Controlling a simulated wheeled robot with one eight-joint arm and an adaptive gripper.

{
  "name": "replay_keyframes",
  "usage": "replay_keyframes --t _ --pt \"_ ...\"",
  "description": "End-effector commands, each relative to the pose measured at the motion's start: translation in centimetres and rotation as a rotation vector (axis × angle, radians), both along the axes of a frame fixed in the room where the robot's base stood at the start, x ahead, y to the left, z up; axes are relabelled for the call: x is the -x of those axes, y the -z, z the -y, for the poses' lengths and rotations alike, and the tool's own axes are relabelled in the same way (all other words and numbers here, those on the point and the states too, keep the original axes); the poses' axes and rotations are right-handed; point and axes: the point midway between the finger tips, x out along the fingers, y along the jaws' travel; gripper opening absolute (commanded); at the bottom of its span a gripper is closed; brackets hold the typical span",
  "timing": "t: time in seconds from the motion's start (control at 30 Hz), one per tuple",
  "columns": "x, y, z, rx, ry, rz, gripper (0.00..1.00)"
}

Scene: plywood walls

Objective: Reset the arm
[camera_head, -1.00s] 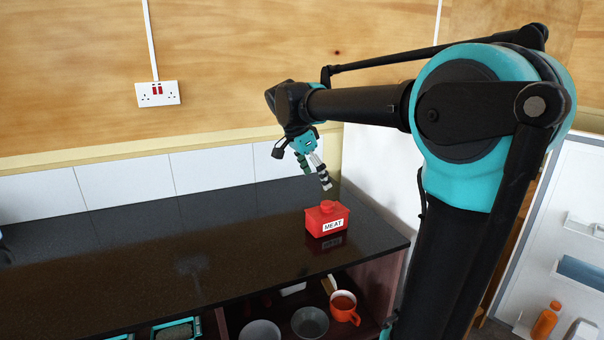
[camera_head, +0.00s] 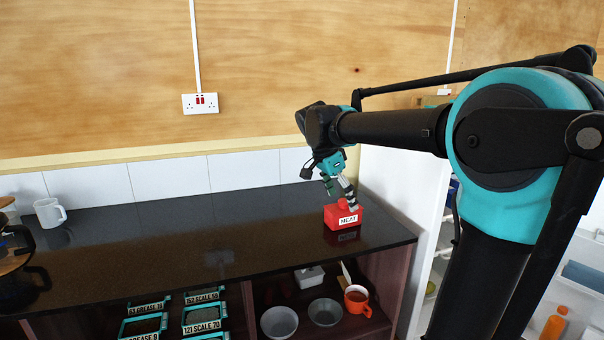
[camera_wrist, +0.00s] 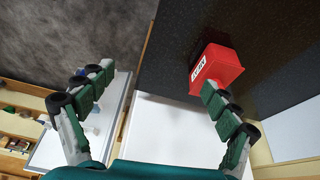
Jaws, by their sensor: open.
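My gripper (camera_head: 342,193) is at the end of my arm, low over the right end of the dark counter. In the wrist view my gripper (camera_wrist: 150,92) has its two green-padded fingers spread wide, with nothing between them. A red box labelled MEAT (camera_head: 343,215) stands upright on the counter. In the head view one fingertip overlaps the top of the box. In the wrist view the red box (camera_wrist: 218,66) lies just beyond the right fingertip, outside the gap between the fingers. I cannot tell whether the fingertip touches it.
The dark counter (camera_head: 180,235) is mostly clear in its middle. A white mug (camera_head: 49,212) stands at its left. Below are shelves with bowls (camera_head: 279,321), an orange mug (camera_head: 357,300) and labelled boxes (camera_head: 205,316). A wall socket (camera_head: 200,103) is behind. A white open fridge is at the right.

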Motion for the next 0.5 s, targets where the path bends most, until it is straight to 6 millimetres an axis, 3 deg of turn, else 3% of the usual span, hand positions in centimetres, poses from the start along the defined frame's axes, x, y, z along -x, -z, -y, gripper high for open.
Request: replay_keyframes --t 0.27,0.5 --pt "1.5 3.4 1.5 -0.027 -0.126 -0.032 0.89" --pt "4.2 8.2 3.5 -0.060 -0.320 -0.062 0.89"
